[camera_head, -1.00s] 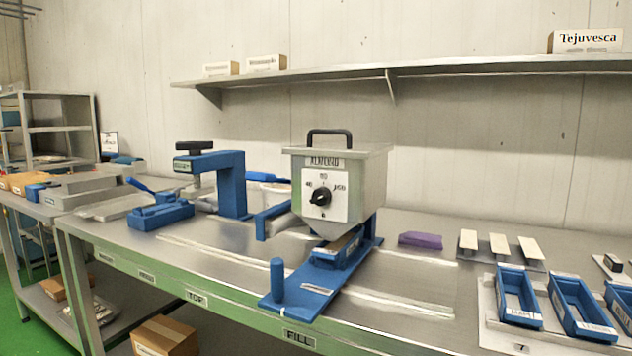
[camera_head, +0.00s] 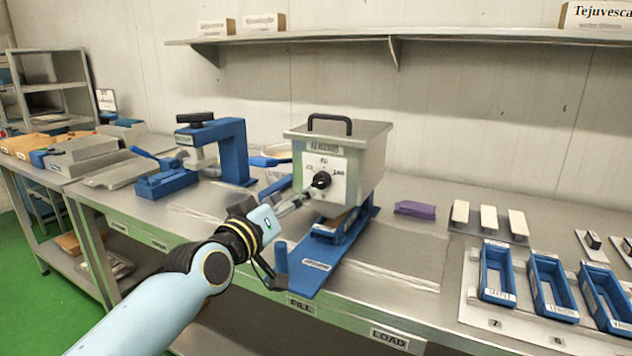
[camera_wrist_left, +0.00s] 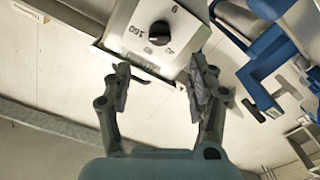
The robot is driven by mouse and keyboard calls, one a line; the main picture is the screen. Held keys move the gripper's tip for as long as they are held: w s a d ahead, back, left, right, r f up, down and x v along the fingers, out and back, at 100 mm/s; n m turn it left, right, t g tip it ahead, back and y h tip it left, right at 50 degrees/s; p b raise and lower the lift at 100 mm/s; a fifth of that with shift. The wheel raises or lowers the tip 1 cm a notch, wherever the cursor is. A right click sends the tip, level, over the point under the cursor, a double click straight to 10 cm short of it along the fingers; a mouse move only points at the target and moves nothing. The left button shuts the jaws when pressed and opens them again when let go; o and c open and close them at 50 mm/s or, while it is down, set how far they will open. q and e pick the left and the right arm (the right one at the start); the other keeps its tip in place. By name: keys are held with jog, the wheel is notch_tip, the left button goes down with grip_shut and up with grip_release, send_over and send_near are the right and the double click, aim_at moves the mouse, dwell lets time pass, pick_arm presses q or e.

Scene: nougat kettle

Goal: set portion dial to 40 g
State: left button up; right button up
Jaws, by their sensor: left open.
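The portion dial is a black knob (camera_head: 321,180) on the white face plate (camera_head: 311,168) of a grey metal hopper (camera_head: 356,155) with a black top handle. The knob also shows in the left wrist view (camera_wrist_left: 160,32), with a printed 100 beside it. Its pointer is too small to read. My left gripper (camera_head: 298,203) is just in front of the plate, to the lower left of the knob. In the left wrist view its two fingers (camera_wrist_left: 158,80) are apart and empty, with the knob beyond their tips. My right gripper is not in view.
A blue base with an upright post (camera_head: 281,256) lies below the hopper, close to my left forearm. A blue press (camera_head: 232,150) stands to the left. A purple block (camera_head: 415,210) and blue trays (camera_head: 496,271) are to the right. The bench front right of the base is clear.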

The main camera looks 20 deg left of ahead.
aim_at(316, 182)
pick_arm(q)
jog(key=w, duration=0.3)
jog(key=w+b, duration=0.1)
jog(key=w, duration=0.3)
jog(key=w+d+b, duration=0.1)
jog(key=w, duration=0.2)
jog(key=shift+w, duration=0.25)
jog(key=shift+c, duration=0.4)
jog(key=c, duration=1)
jog(key=shift+c, duration=0.2)
